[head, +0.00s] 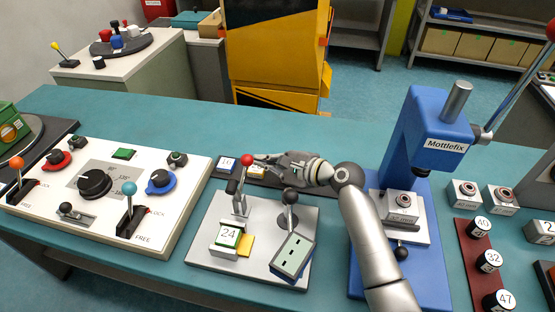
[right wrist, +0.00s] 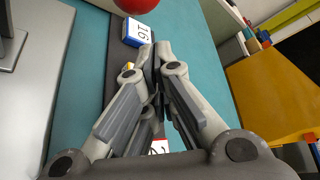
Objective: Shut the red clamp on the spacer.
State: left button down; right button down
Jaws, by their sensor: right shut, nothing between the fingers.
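The red clamp's ball knob (head: 246,160) tops an upright lever on the grey base plate (head: 203,225). The clamp's black tip (head: 232,187) is raised, apart from the spacer. The spacer marked 24 (head: 229,236), with a green-edged top, sits in front of the clamp, beside a yellow piece (head: 246,245). My right gripper (head: 257,160) is shut and empty at the knob, on its right; I cannot tell if they touch. In the right wrist view my closed fingertips (right wrist: 155,52) are below the red knob (right wrist: 137,5), which the top edge cuts off.
A control panel (head: 150,165) stands left, a blue press (head: 425,125) right.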

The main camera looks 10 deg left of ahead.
jog(key=shift+s+a+r+p, duration=0.1)
jog(key=shift+s+r+p, duration=0.2)
jog(key=shift+s+r, duration=0.6)
jog(key=shift+s, duration=0.05)
pick_arm(q)
jog(key=shift+s+d+r, duration=0.1)
jog(key=shift+s+r, duration=0.3)
jog(key=shift+r, duration=0.2)
jog(key=shift+d, duration=0.15)
jog(key=shift+r+p, duration=0.7)
jog(key=shift+p, duration=0.05)
pick_arm(e)
jog(key=shift+s+r, duration=0.1)
jog(key=shift+r, duration=0.25)
